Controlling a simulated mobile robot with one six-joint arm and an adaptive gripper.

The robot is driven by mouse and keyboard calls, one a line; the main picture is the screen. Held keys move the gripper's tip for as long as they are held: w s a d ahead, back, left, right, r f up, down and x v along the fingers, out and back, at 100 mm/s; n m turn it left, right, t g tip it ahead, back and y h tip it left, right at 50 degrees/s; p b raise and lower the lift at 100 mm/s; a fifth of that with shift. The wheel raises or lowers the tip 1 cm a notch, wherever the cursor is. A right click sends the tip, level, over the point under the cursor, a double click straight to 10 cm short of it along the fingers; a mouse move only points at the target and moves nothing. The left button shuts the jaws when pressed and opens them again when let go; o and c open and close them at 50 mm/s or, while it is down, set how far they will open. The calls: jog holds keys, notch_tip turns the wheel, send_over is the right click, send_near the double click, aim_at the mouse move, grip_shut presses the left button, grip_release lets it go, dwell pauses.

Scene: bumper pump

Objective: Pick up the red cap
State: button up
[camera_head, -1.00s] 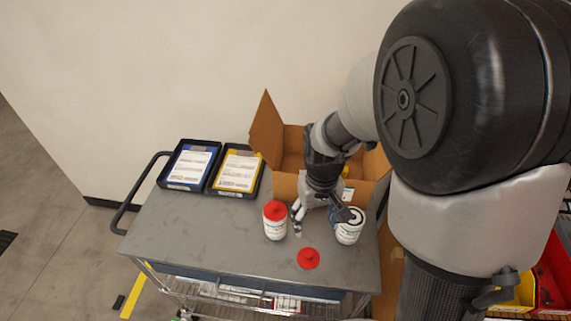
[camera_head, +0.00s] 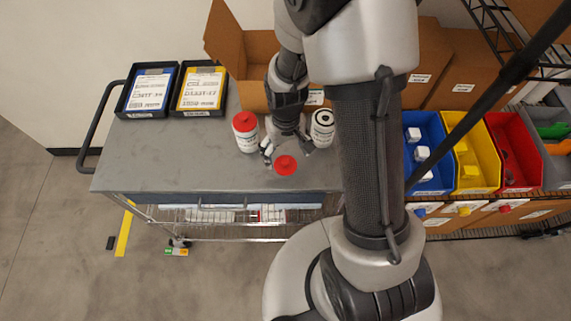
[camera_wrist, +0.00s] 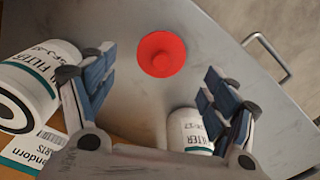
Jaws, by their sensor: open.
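The red cap (camera_head: 286,165) lies flat on the grey cart top (camera_head: 150,170), near its front edge. In the wrist view the cap (camera_wrist: 161,54) is a red disc with a raised knob, ahead of the fingertips and roughly between them. My gripper (camera_head: 286,152) is open and empty, just behind the cap; its two fingers also show in the wrist view (camera_wrist: 160,85). A white bottle with a red top (camera_head: 246,133) stands left of my gripper. A white filter bottle with a dark ring on top (camera_head: 323,128) stands to the right.
An open cardboard box (camera_head: 243,60) stands behind the gripper. Two black trays, one with a blue insert (camera_head: 148,92) and one with a yellow insert (camera_head: 201,91), sit at the back left. Coloured bins (camera_head: 430,160) line the right. The cart's left top is clear.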

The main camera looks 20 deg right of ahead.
aim_at(286, 162)
notch_tip(286, 162, down, 4)
jog(key=shift+f+b, duration=0.25)
jog(key=shift+b, duration=0.45)
jog(key=c, duration=0.8)
jog(key=shift+s, duration=0.1)
jog(key=shift+c, duration=1.3)
jog(key=shift+c, duration=0.2)
